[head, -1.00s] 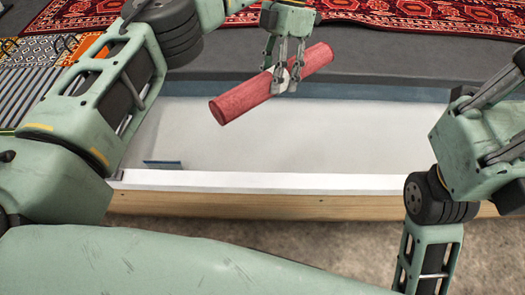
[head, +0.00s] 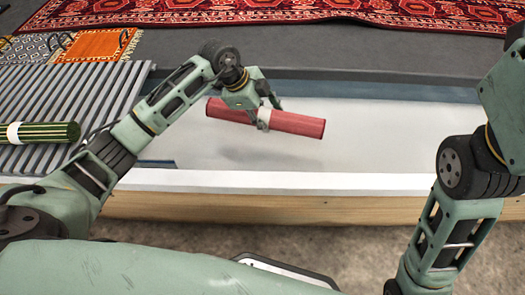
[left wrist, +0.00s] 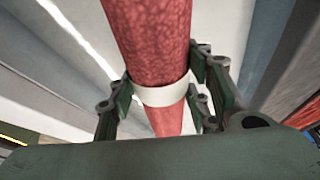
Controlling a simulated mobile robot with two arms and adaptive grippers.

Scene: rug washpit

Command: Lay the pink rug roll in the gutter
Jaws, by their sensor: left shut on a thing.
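The pink rug roll (head: 297,124), reddish pink with a white band around its middle, is in my left gripper (head: 264,115). The gripper is shut around it at the band; the left wrist view also shows the roll (left wrist: 150,45) between the fingers. The roll lies nearly level, its right end slightly lower in the head view. It hangs above a long white trough (head: 400,145), apparently the gutter, with a faint shadow below it. The trough has a white rim and a wooden front. My right arm shows at the right, but its gripper is out of view.
A grey ribbed rack (head: 60,90) stands at the left, with a green striped roll (head: 45,132) on it. A red patterned rug (head: 300,12) and an orange rug (head: 95,45) lie behind. A small dark blue piece (head: 157,163) sits at the trough's left end.

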